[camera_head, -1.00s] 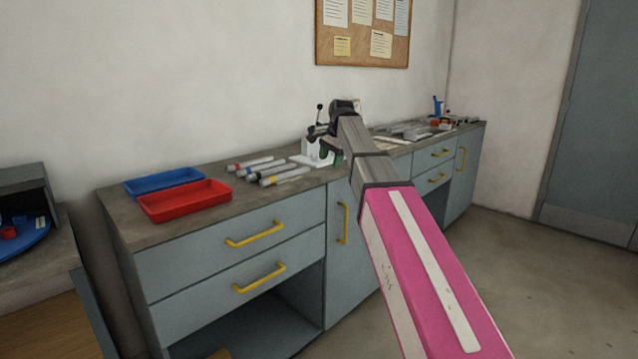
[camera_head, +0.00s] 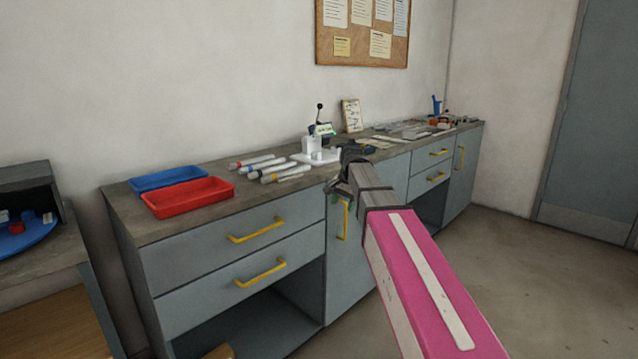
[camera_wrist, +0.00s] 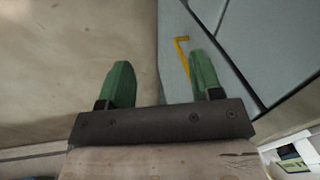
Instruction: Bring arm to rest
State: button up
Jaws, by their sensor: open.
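My gripper shows in the wrist view (camera_wrist: 162,82) with its two green fingers spread apart and nothing between them. Behind the fingers are the bare floor and a grey cabinet front with a yellow handle. In the head view my arm, with its pink and white section, reaches forward from the lower right. Its end is in front of the cabinet, around the counter's front edge. The fingers are mostly hidden there behind the wrist.
The grey workbench (camera_head: 225,199) runs along the wall. It bears a red tray (camera_head: 190,198), a blue tray (camera_head: 165,179), several tubes and a white stand with a black-knobbed lever (camera_head: 318,148). A blue round tray (camera_head: 28,238) is at far left. Floor at right is clear.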

jog(key=s+d+f+n, duration=0.3)
jog(key=s+d+f, duration=0.2)
jog(key=s+f, duration=0.7)
jog(key=s+d+f+n+g+h, duration=0.1)
jog(key=s+d+f+n, duration=0.2)
jog(key=s+f, duration=0.8)
notch_tip(320, 180, down, 6)
jog(key=shift+s+d+r+n+g+h, duration=0.2)
jog(key=shift+s+d+n+g+h, duration=0.15)
jog(key=shift+d, duration=0.85)
